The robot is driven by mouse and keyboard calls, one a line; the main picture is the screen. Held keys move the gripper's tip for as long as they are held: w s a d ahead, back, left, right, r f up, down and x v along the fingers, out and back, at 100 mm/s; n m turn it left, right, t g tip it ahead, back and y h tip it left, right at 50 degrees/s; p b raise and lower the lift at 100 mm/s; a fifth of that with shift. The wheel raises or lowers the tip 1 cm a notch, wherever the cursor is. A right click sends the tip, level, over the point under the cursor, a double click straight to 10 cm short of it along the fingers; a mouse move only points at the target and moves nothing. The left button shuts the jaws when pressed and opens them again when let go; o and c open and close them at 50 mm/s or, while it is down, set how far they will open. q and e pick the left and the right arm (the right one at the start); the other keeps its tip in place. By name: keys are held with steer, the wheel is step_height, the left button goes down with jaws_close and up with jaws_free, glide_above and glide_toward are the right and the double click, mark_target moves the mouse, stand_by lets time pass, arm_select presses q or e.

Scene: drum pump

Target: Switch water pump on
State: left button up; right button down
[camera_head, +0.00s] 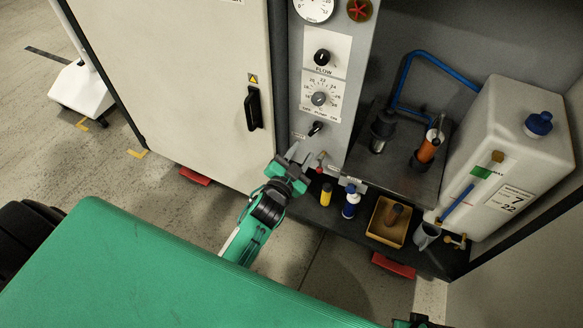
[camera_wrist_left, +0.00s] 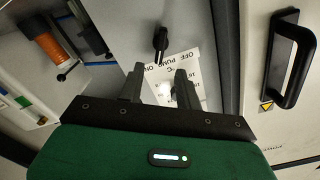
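The pump switch is a small black knob (camera_head: 316,128) low on the grey control panel (camera_head: 300,70), below the temperature dial (camera_head: 319,98). In the left wrist view the black knob (camera_wrist_left: 160,42) stands beyond the fingertips, near a label reading "OFF PUMP ON" (camera_wrist_left: 172,62). My left gripper (camera_head: 292,153) is below and left of the switch in the head view, its fingers pointing towards the panel. In the left wrist view the fingers (camera_wrist_left: 158,80) are apart with nothing held between them. They appear apart from the knob. My right gripper's fingers do not show.
A black flow knob (camera_head: 322,57) and a red valve handle (camera_head: 359,10) are higher up. A cabinet door with a black handle (camera_head: 253,108) is at left. A yellow bottle (camera_head: 326,194), blue bottle (camera_head: 351,201), yellow tray (camera_head: 375,226) and white tank (camera_head: 508,150) are at right.

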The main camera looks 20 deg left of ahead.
arm_select(q)
steer(key=s, duration=0.5)
steer(key=shift+s+a, duration=0.15)
steer(key=shift+s, duration=0.25)
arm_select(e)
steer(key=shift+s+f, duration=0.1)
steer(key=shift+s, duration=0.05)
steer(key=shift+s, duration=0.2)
